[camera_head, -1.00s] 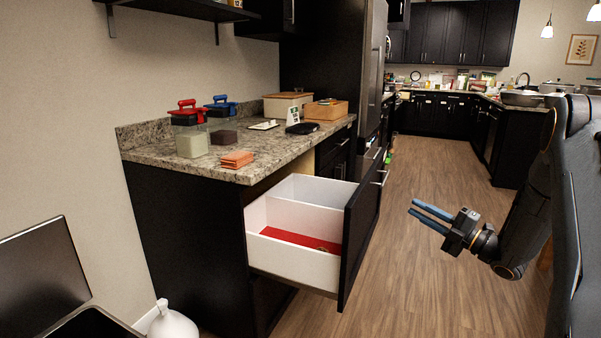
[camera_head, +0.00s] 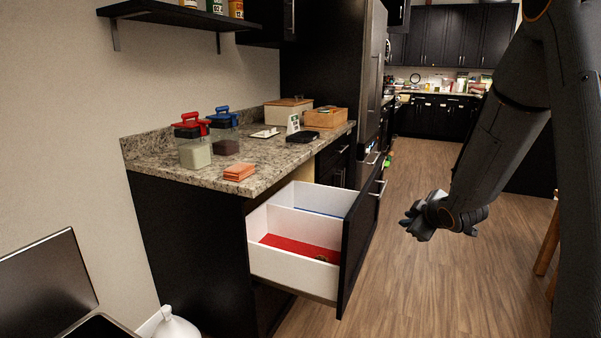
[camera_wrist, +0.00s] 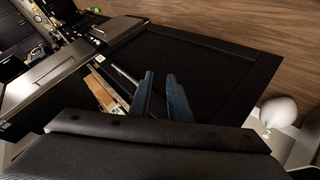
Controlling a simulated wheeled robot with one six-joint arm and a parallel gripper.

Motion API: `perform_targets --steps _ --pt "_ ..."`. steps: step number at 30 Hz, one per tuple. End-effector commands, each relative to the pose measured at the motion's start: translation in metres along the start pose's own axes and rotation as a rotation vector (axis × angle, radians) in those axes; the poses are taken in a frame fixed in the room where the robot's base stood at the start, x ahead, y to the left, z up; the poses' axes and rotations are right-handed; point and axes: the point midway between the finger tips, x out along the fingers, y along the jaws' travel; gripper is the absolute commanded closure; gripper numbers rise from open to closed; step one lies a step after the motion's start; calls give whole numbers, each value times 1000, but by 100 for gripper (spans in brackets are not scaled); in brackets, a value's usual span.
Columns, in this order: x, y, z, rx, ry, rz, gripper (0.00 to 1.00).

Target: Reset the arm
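My gripper (camera_head: 414,222) hangs in the air over the wood floor, to the right of the open drawer, and is seen nearly end-on in the head view. In the wrist view my gripper (camera_wrist: 160,76) shows two blue fingers with a gap and nothing between them. My arm comes down from the upper right with its links bent. The gripper touches nothing that I can see.
The open drawer (camera_head: 296,264) has white walls, a divider and a red bottom; its dark front (camera_head: 358,245) stands out into the aisle. The granite counter (camera_head: 215,177) holds jars, boxes and an orange stack (camera_head: 239,172). Free floor (camera_head: 420,285) lies right of the drawer.

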Motion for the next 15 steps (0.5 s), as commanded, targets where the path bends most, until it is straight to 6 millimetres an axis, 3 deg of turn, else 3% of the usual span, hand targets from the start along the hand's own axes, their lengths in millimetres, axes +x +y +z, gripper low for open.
perform_targets --steps 1,5,9,15 --pt "-24 -13 -4 77 -76 -34 83" --pt "-86 -63 5 306 -300 -127 83" --pt "-161 -126 12 531 -527 -224 83" --pt "-255 -198 13 755 -781 -333 83"
